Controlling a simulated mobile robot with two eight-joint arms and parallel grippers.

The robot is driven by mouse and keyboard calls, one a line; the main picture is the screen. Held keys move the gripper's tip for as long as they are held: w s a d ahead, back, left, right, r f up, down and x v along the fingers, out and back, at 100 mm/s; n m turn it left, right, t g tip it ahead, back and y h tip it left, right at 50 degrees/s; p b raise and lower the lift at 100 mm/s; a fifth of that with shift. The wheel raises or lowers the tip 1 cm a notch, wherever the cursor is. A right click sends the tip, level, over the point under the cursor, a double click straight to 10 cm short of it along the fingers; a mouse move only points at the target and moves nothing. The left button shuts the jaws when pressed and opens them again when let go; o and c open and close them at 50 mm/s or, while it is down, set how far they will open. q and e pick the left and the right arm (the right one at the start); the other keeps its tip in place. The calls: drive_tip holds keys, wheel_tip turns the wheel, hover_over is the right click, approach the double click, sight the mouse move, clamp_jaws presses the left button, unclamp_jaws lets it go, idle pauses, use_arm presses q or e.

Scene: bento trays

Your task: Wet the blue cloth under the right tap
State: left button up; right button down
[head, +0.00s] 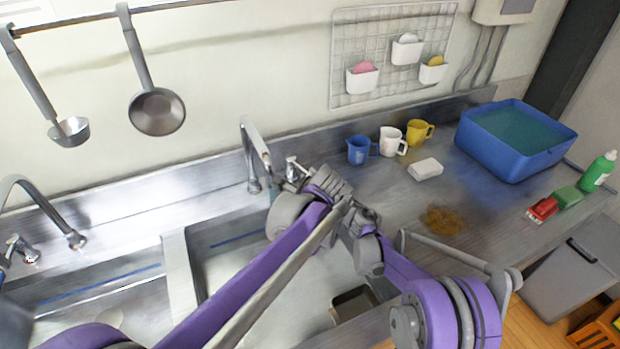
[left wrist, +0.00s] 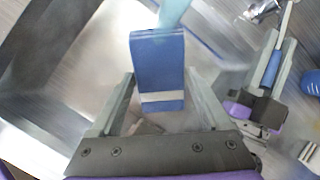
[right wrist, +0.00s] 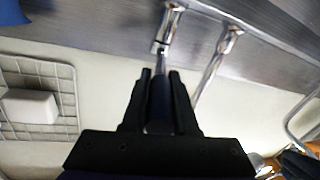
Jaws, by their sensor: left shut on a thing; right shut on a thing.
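The blue cloth (left wrist: 158,60), with a pale band across it, is between the fingers of my left gripper (left wrist: 160,100) in the left wrist view. A pale blue water stream (left wrist: 175,14) meets its far end. In the head view my arms hide the cloth; a bit of the stream (head: 272,191) shows below the spout of the right tap (head: 250,150). My right gripper (head: 294,180) is at the tap's valve, shut on its dark blue handle (right wrist: 160,105). This handle also shows between the right fingers in the left wrist view (left wrist: 272,68).
The left tap (head: 40,205) stands over the left basin. Blue, white and yellow mugs (head: 392,140), a white block (head: 425,169) and a brown stain (head: 443,219) are on the counter right of my grippers. A blue tub of water (head: 490,150) stands further right.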

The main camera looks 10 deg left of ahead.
drive_tip(key=c, duration=0.7)
unclamp_jaws()
drive_tip(key=v, duration=1.2)
